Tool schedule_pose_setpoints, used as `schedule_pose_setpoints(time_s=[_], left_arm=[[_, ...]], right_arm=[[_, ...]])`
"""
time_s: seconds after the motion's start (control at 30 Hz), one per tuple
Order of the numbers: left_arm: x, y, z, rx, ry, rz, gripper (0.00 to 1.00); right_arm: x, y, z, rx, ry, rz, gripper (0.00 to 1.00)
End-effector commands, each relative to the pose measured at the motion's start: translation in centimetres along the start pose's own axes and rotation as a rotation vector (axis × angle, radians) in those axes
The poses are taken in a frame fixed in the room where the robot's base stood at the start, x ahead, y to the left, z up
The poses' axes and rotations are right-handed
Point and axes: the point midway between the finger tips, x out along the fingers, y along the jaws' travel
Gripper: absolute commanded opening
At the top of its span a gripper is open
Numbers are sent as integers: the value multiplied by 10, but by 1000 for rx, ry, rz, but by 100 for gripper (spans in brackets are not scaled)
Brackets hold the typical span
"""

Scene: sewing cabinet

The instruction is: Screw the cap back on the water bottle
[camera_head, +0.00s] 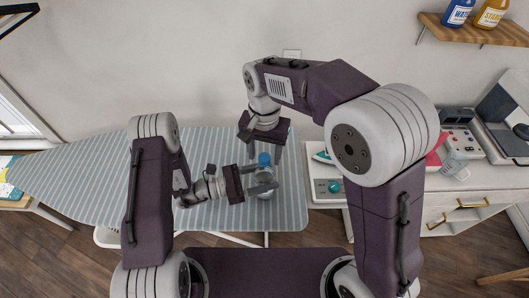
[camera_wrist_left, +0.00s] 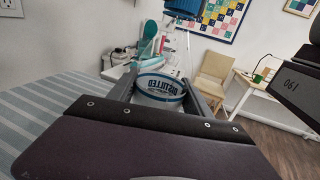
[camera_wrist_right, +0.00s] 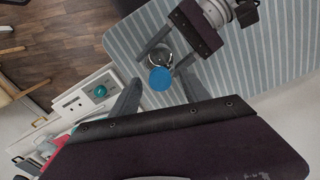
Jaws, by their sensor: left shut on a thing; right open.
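The clear water bottle (camera_head: 264,192) stands upright above the striped ironing board, with a blue-and-white label (camera_wrist_left: 160,84) in the left wrist view. My left gripper (camera_head: 264,183) is shut around its body from the left. The blue cap (camera_head: 264,159) is at the top of the bottle's neck; it also shows in the left wrist view (camera_wrist_left: 186,7) and the right wrist view (camera_wrist_right: 160,79). I cannot tell whether its thread is engaged. My right gripper (camera_head: 264,154) points down from above, open, with its fingers on either side of the cap and apparently clear of it.
The striped ironing board (camera_head: 80,180) is otherwise mostly clear. To its right, a white cabinet (camera_head: 400,215) carries a panel with a teal knob (camera_head: 334,187), an iron (camera_head: 322,157) and a clear mug (camera_head: 454,166). A wall shelf (camera_head: 475,30) holds bottles at upper right.

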Motion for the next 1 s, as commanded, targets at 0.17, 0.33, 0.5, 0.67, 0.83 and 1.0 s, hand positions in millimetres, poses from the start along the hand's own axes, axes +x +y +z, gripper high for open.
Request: schedule_pose_setpoints(time_s=[0.17,0.33,0.5,0.67,0.83,1.0], left_arm=[[0,0,0,-1,1,0,0],[0,0,0,-1,1,0,0],[0,0,0,0,1,0,0],[0,0,0,0,1,0,0],[0,0,0,0,1,0,0],[0,0,0,0,1,0,0]], right_arm=[[-10,-1,-1,-1,2,-2,54],[-47,-1,-1,0,5,-5,54],[-85,-1,-1,0,4,-4,54],[-110,-1,-1,0,2,-2,54],[-120,0,0,0,1,0,54],[-120,0,0,0,0,0,54]])
